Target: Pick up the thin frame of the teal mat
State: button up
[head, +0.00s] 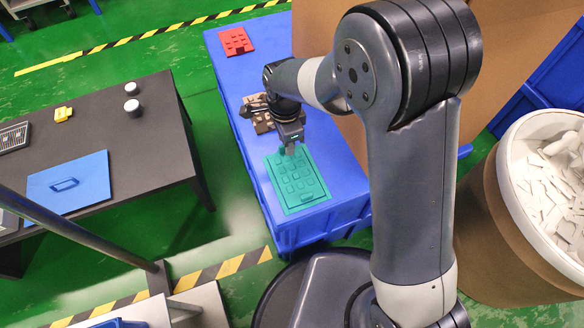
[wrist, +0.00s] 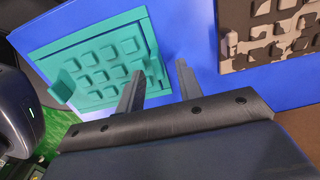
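The teal mat (head: 296,181) lies on the near part of a blue surface. It has rows of raised square blocks and a thin frame along its border; it also shows in the wrist view (wrist: 100,66), where the frame (wrist: 149,35) runs along the right side. My gripper (head: 291,149) is at the mat's far edge in the head view. In the wrist view my gripper (wrist: 160,68) is open and empty. One finger overlaps the mat's edge in the picture and the other is over bare blue. I cannot tell whether the fingers touch the mat.
A mottled brown mat (head: 262,124) lies beside my wrist, and a red mat (head: 236,41) at the far end of the blue surface. Cardboard stands along the right. A drum (head: 497,190) of white pieces is farther right. A black table (head: 145,145) is at left across a green floor gap.

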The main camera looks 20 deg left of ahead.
jog(key=shift+f, duration=0.2)
grip_shut()
dwell(0.4)
notch_tip(320, 180, up, 15)
jog(key=p, duration=0.7)
dwell(0.7)
